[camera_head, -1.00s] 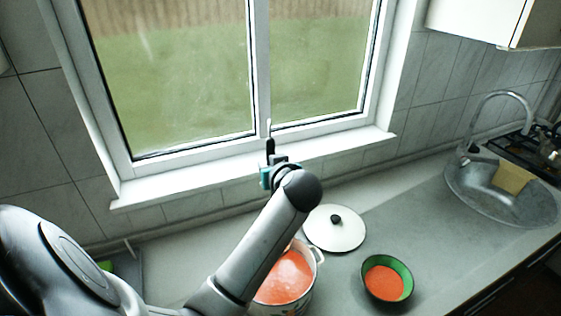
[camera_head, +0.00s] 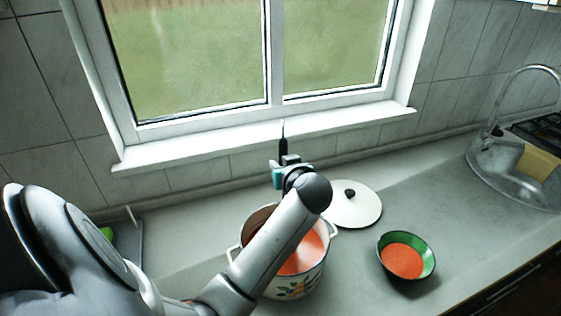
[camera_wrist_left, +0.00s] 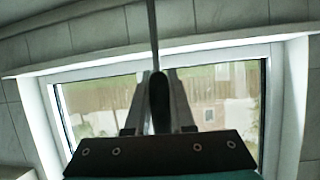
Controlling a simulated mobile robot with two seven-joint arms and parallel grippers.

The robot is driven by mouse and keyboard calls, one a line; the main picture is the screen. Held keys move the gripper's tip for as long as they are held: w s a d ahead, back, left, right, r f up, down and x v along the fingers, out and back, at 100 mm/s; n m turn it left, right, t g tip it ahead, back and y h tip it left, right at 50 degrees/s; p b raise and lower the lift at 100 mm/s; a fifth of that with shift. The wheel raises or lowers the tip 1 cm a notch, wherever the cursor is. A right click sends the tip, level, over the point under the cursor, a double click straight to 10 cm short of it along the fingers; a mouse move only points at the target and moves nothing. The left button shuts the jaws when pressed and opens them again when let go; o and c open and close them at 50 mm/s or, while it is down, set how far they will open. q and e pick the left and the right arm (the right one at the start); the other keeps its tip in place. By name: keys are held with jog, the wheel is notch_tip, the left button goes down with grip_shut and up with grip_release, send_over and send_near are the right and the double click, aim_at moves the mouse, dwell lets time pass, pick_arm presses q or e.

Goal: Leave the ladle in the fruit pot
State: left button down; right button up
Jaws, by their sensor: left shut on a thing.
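The fruit pot (camera_head: 295,288) is white enamel with a painted fruit or flower pattern. It stands open on the counter, with orange-red contents showing inside. My left arm passes in front of it and hides part of its mouth. My left gripper (camera_head: 283,165) is just beyond the pot in the picture, shut on the ladle's black handle (camera_head: 283,147). The handle also shows in the left wrist view (camera_wrist_left: 159,103), between the fingers, with a thin rod running on from it. The ladle's bowl end is not visible. My right gripper is not in view.
A white lid (camera_head: 365,208) with a black knob lies right of the pot. A green bowl (camera_head: 424,252) with orange-red contents stands further right. The metal sink (camera_head: 490,170) is at far right. The window sill (camera_head: 190,148) runs behind. Counter between bowl and sink is clear.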

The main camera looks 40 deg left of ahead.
pick_arm(q)
notch_tip(320, 180, down, 7)
jog(key=b, duration=0.4)
jog(key=shift+r, duration=0.2)
jog(key=c, duration=0.7)
grip_release()
